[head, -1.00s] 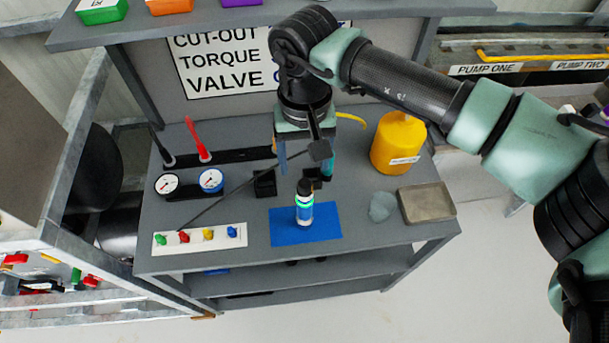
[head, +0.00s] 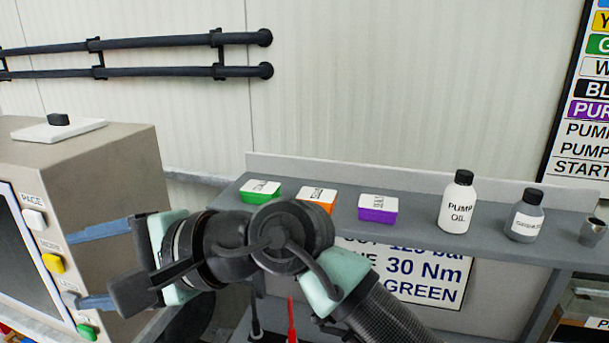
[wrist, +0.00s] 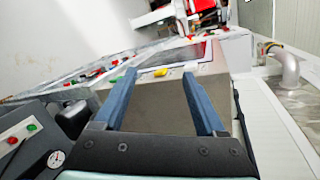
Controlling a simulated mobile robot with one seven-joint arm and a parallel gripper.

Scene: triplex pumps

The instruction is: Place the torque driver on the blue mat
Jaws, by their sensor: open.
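Neither the torque driver nor the blue mat shows in the current views. My gripper (head: 76,268) is at the left of the head view, in front of the control console with its page buttons. Its two blue fingers are spread and point left, with nothing between them. In the wrist view the open gripper (wrist: 160,75) also shows empty, with the console's grey side beyond its fingers.
The console (head: 95,170) stands close to the fingers, with a yellow button (head: 53,263) on its face. The shelf (head: 415,223) carries green, orange and purple boxes, a pump oil bottle (head: 458,203) and a grey bottle (head: 525,216). A gauge (wrist: 57,158) shows at lower left.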

